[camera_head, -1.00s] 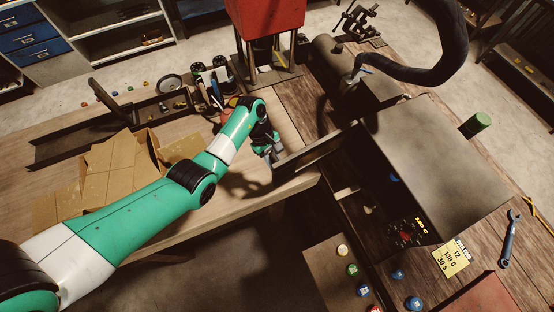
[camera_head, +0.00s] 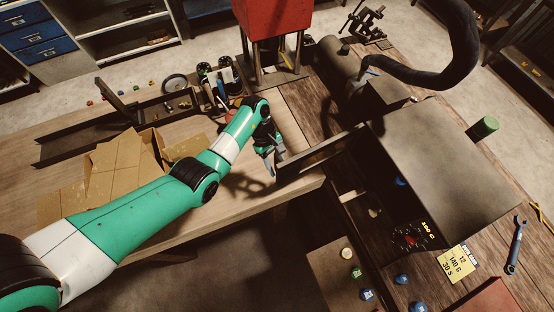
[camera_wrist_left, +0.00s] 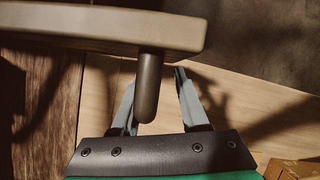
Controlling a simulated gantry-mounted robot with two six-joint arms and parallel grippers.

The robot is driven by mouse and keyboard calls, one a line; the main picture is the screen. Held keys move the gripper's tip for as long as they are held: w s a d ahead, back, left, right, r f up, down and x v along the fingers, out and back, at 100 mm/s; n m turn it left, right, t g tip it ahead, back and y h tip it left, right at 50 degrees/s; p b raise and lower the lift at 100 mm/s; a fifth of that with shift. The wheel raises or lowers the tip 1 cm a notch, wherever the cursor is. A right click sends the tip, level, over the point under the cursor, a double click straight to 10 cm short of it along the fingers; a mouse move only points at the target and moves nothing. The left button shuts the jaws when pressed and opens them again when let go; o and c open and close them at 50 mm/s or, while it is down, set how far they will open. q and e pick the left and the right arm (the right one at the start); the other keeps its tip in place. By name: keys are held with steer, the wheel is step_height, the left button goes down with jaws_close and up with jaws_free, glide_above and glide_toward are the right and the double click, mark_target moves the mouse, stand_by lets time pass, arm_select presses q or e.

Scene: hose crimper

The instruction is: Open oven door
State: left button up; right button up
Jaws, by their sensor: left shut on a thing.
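The oven (camera_head: 450,150) is a dull grey box on the right side of the bench, with a lit display and dark control panel (camera_head: 418,235). Its door (camera_head: 325,150) stands swung out to the left from the oven's far front edge, leaving the front open. My left gripper (camera_head: 271,163) is at the door's free end. In the left wrist view, the door's edge (camera_wrist_left: 100,25) crosses the top, and its round bar handle (camera_wrist_left: 149,85) sits between my fingers (camera_wrist_left: 157,80). My left gripper is shut on this handle. My right gripper is not in view.
Flattened cardboard (camera_head: 115,170) lies on the bench beneath my left arm. A red press (camera_head: 272,18) stands behind. A black hose (camera_head: 455,50) arches above.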

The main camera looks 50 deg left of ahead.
arm_select(q)
steer(key=p+v, duration=0.2)
steer(key=v, duration=0.9)
steer(key=shift+a+r, duration=0.15)
steer(key=shift+r, duration=0.2)
